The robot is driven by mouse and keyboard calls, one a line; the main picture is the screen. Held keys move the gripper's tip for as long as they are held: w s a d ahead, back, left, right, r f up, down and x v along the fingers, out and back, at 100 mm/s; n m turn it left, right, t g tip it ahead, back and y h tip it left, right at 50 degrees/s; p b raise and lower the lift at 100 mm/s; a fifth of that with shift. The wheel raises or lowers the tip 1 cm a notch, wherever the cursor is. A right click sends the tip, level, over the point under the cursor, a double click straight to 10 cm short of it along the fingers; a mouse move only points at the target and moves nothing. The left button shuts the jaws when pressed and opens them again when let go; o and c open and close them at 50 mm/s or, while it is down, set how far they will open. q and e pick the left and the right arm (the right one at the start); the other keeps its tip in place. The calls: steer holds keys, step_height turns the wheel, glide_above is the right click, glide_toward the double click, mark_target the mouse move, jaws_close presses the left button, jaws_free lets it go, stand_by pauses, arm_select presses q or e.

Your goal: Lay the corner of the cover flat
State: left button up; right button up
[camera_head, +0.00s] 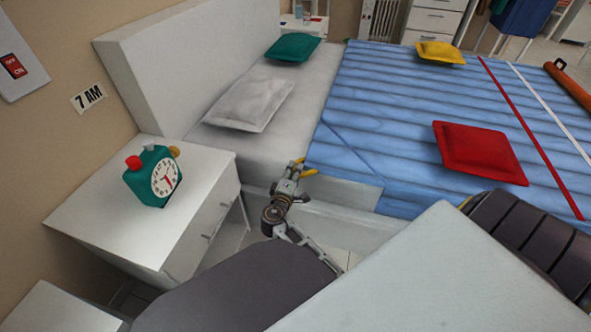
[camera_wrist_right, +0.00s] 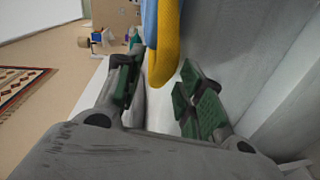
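The blue striped cover (camera_head: 390,120) lies over the right part of the bed in the head view. A diagonal crease crosses its near left corner (camera_head: 340,158). A yellow tab (camera_wrist_right: 165,50) hangs beside a strip of blue cover (camera_wrist_right: 150,20) in the right wrist view. My right gripper (camera_head: 298,172) is at this corner, at the bed's near side; yellow shows at its tips. In the wrist view its green-padded fingers (camera_wrist_right: 160,90) are apart, with the tab's lower end between them and gaps visible. My left gripper is not in view.
A white nightstand (camera_head: 100,215) with a green alarm clock (camera_head: 155,178) stands at left. A grey pillow (camera_head: 248,103) and a green pillow (camera_head: 293,48) lie on the bare sheet. A red cushion (camera_head: 480,153) and a yellow cushion (camera_head: 439,53) lie on the cover.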

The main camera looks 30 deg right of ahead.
stand_by(0.4)
jaws_close()
